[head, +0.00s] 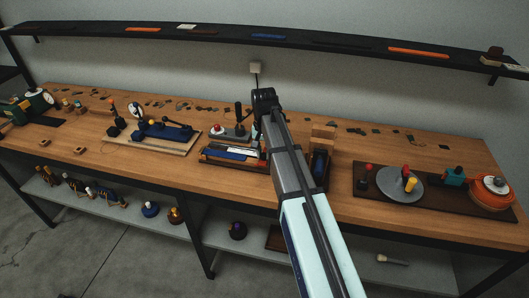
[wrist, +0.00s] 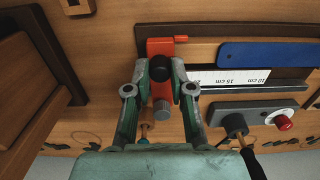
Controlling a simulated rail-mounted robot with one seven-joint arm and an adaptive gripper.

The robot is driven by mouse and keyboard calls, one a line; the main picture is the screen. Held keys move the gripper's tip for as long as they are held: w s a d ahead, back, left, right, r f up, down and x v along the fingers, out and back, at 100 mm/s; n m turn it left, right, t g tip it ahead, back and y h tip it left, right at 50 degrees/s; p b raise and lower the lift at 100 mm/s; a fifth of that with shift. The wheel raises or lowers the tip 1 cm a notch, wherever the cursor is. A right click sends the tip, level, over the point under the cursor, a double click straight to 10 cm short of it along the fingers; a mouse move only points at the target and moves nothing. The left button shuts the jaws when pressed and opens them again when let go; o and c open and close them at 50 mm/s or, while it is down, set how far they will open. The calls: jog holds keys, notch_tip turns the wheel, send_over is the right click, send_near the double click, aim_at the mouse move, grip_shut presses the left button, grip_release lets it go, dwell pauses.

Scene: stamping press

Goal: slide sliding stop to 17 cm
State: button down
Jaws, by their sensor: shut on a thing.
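The sliding stop (wrist: 160,48) is an orange-red block with a black knob, in the upper middle of the wrist view. It sits on a dark rail, at the left of a white scale (wrist: 228,78) with marks at 10 cm and 15 cm. The stop is to the left of the 15 cm mark; its exact reading is hidden by a finger. My gripper (wrist: 159,72) has its two green fingers closed on either side of the stop by the knob.
A blue plate (wrist: 265,53) lies by the scale. A grey box (wrist: 258,118) with a red button and a black-handled lever stands close to the right finger. A wooden-backed fixture (head: 321,150) stands right of my arm. A shelf (head: 345,47) runs along the wall.

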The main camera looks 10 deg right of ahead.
jog(key=shift+w+a+r+p, duration=0.1)
jog(key=shift+w+a, duration=0.3)
jog(key=shift+a, duration=0.4)
jog(key=shift+w+a+r+p, duration=0.1)
jog(key=shift+w+a, duration=0.35)
jog(key=shift+a, duration=0.3)
jog(key=shift+w+a+p, duration=0.1)
jog(key=shift+w+a, duration=0.3)
jog(key=shift+a, duration=0.4)
jog(key=c, duration=0.9)
grip_release()
jog(key=shift+s, duration=0.1)
